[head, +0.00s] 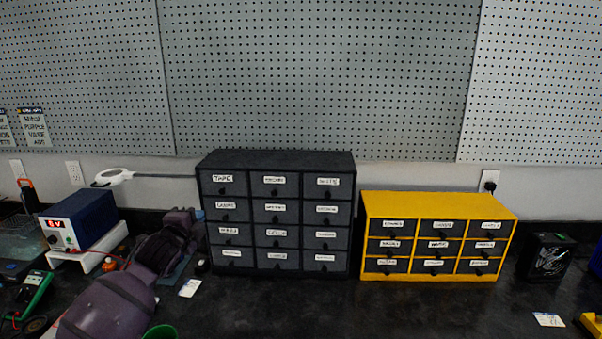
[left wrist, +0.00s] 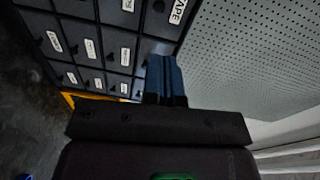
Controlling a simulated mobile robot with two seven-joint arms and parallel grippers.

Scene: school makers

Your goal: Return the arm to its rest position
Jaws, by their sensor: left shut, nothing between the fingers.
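My left arm comes in from the lower left of the head view. My left gripper (head: 188,222) is at the left side of the black drawer cabinet (head: 276,155). In the left wrist view the blue fingers of my left gripper (left wrist: 166,80) are together, with nothing between them. The black drawer cabinet (left wrist: 100,14) shows behind and left of the fingers there; I cannot tell if they touch it. My right gripper is not in view.
A yellow drawer cabinet (head: 438,204) stands right of the black one. A blue power supply (head: 80,220) and a green multimeter (head: 36,292) are at the left. A black box (head: 546,258) stands at the right. The pegboard (head: 320,75) is behind. The middle front counter is clear.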

